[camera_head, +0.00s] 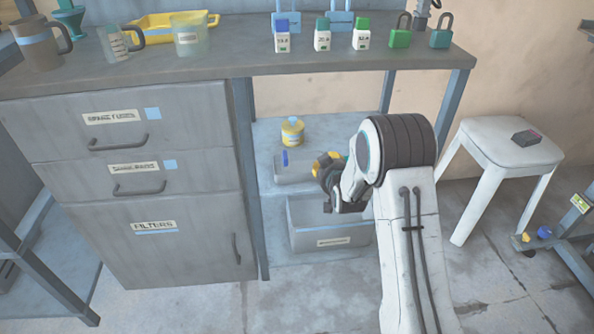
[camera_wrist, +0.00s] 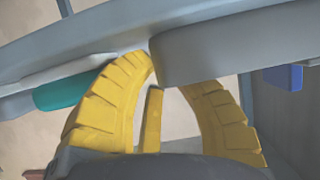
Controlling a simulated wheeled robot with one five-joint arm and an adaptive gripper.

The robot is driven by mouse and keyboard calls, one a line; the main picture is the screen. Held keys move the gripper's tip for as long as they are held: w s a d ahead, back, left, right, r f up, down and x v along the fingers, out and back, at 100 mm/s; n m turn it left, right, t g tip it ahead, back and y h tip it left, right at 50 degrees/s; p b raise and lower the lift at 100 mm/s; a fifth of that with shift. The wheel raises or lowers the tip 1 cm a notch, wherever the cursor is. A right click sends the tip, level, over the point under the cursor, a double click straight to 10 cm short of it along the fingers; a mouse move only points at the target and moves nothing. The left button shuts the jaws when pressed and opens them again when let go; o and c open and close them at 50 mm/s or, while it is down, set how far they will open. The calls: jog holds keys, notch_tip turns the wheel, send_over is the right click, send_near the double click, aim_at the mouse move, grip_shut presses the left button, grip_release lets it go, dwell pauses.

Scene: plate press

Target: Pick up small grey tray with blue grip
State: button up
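The small grey tray (camera_head: 294,169) sits on the middle shelf under the bench in the head view. Its blue grip (camera_head: 284,157) shows at the left side. My gripper (camera_head: 324,167), with yellow fingers, is at the tray's right side and hides part of it. In the wrist view my gripper (camera_wrist: 168,72) has its fingers apart, with a gap between the tips. A grey block-like part (camera_wrist: 230,45) covers the right fingertip. A blue piece (camera_wrist: 283,77) shows farther right; I cannot tell if it is the grip. I see nothing clearly held.
A yellow bottle (camera_head: 292,132) stands on the shelf behind the tray. A grey bin (camera_head: 333,240) is on the lower shelf. A drawer cabinet (camera_head: 190,200) borders the left, and a bench leg (camera_head: 388,92) stands behind my arm. A white stool (camera_head: 500,140) is at right.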

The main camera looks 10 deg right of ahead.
jog(key=shift+x, duration=0.9)
grip_shut()
jog(key=shift+r, duration=0.1)
